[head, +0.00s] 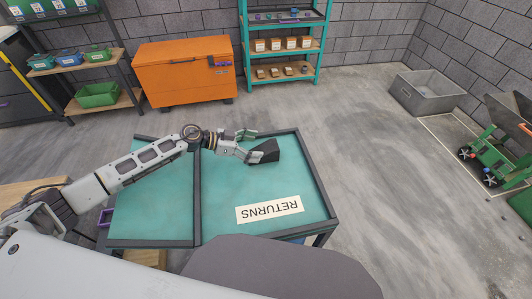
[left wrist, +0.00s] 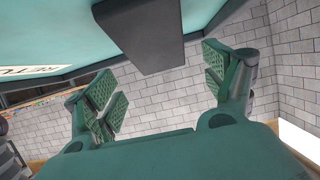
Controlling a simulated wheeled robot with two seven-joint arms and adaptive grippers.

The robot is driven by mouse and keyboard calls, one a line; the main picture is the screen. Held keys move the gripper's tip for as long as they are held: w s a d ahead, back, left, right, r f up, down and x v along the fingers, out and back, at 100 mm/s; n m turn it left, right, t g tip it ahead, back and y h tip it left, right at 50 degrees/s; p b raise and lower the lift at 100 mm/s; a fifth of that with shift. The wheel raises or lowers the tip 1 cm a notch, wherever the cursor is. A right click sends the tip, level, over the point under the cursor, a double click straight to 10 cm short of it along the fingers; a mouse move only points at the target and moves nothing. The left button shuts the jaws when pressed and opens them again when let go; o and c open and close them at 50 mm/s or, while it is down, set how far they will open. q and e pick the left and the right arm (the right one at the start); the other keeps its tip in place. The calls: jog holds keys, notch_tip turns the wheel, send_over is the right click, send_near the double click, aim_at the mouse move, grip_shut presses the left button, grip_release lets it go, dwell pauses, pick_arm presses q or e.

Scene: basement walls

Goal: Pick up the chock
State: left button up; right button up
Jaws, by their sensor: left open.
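The chock (head: 267,150) is a dark, wedge-like block on the teal table top (head: 225,190), in its right section near the back edge. In the left wrist view, the chock (left wrist: 140,35) shows as a dark grey block at the top, between and beyond the finger pads. My left gripper (head: 250,146) reaches in from the left with its fingers spread, right beside the chock. In the left wrist view, the left gripper (left wrist: 165,80) has a wide gap between its green pads, and neither pad clearly touches the chock. My right gripper is not in view.
A dark raised bar (head: 197,205) divides the table, and a dark rim surrounds it. A RETURNS label (head: 269,209) lies in the front right. An orange chest (head: 185,75), a teal shelf (head: 243,45) and a grey bin (head: 428,97) stand beyond. The table top around the chock is clear.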

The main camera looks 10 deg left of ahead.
aim_at(266, 148)
pick_arm(q)
jog(key=shift+d, duration=0.1)
dwell(0.3)
jog(key=shift+f+x, duration=0.15)
jog(key=shift+x, duration=0.6)
jog(key=shift+f+x, duration=0.2)
jog(key=shift+x, duration=1.45)
jog(key=shift+c, duration=0.3)
jog(key=c, duration=1.3)
jog(key=shift+c, duration=0.2)
jog(key=shift+w+r, duration=0.1)
jog(key=shift+r, duration=0.05)
